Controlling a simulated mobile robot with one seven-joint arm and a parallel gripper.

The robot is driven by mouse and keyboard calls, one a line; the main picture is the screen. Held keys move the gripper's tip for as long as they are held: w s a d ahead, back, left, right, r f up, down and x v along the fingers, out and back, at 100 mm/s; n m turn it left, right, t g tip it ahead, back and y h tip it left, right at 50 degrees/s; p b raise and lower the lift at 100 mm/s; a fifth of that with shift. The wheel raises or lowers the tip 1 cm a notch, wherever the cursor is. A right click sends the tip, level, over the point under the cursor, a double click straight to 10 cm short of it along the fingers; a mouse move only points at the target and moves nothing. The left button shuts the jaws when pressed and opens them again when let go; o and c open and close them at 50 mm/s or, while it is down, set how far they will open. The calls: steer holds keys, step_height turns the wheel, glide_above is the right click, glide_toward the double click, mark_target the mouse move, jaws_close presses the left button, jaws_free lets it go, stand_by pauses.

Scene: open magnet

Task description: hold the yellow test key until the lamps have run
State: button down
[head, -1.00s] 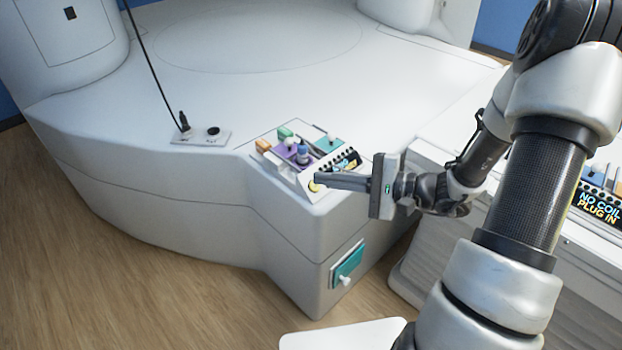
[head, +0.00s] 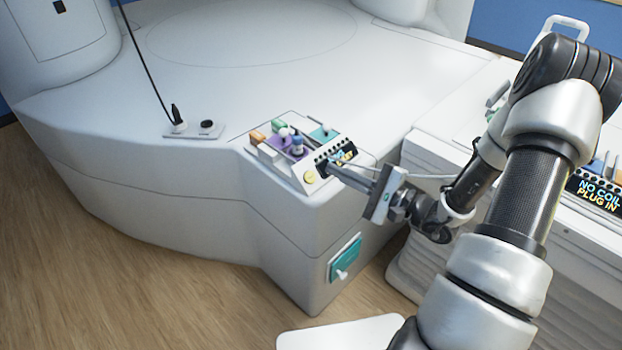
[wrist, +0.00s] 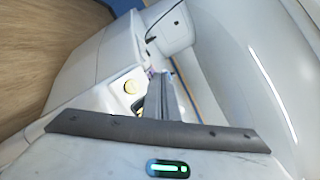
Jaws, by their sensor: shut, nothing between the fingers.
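The yellow test key (head: 309,177) is a round button on the front left of the small control panel on the white housing's corner. In the wrist view my shut fingers (wrist: 163,80) point away past the key. A small dark display (head: 343,158) with yellow marks too small to read sits beside the fingertips. A row of small dark dots (head: 333,149) lies behind it.
Orange, green, purple and teal controls (head: 290,140) stand behind the key. A socket plate with a black cable (head: 192,129) lies to the left. A unit at right has a screen reading "NO COIL PLUG IN" (head: 597,191).

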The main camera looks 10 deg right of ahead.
mark_target(310, 177)
steer(key=w+f, duration=0.1)
steer(key=a+f+b, duration=0.1)
steer(key=w+a+f+b, duration=0.1)
steer(key=f, duration=0.1)
steer(key=shift+w, duration=0.35)
steer(key=shift+w+a+f+b, duration=0.45)
steer(key=shift+w+f+b, duration=0.1)
steer(key=shift+b, duration=0.2)
stand_by(1.2)
steer(key=shift+w+a+f+b, duration=0.15)
steer(key=shift+w+f+b, duration=0.1)
steer(key=shift+b, duration=0.1)
